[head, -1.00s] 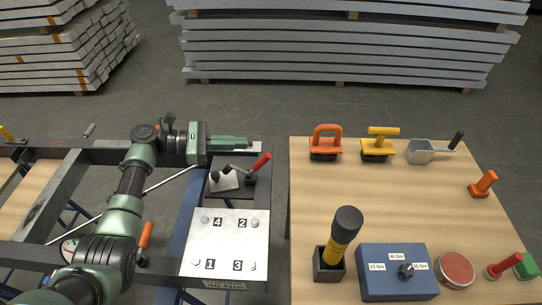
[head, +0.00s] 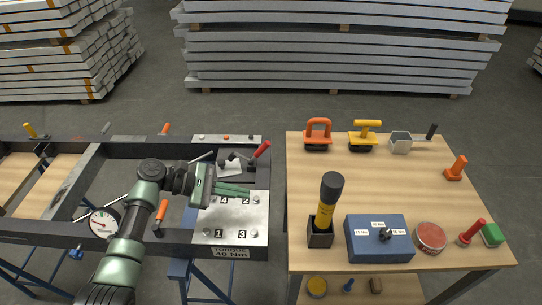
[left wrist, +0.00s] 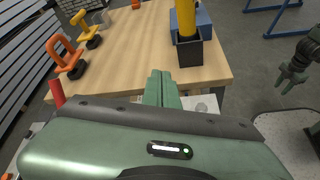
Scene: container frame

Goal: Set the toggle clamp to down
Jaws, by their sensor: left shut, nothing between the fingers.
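The toggle clamp (head: 236,161) sits on the dark frame, just beyond the numbered plate. Its red handle (head: 262,149) slants up to the right. My left gripper (head: 247,190) is shut and empty, over the far part of the plate, on the near side of the clamp and apart from the handle. In the left wrist view the closed green fingers (left wrist: 162,90) point toward the wooden table, and the red handle (left wrist: 56,93) shows at the left; the clamp's body is mostly hidden there. My right gripper (left wrist: 291,76) shows small at the right of the left wrist view.
The metal plate (head: 226,235) carries bolts numbered 1 to 4. A wooden table (head: 390,185) stands to the right, with a black-and-yellow tool (head: 328,205) in a holder and a blue box (head: 362,246). A gauge (head: 103,222) and an orange-handled tool (head: 161,212) are at the left.

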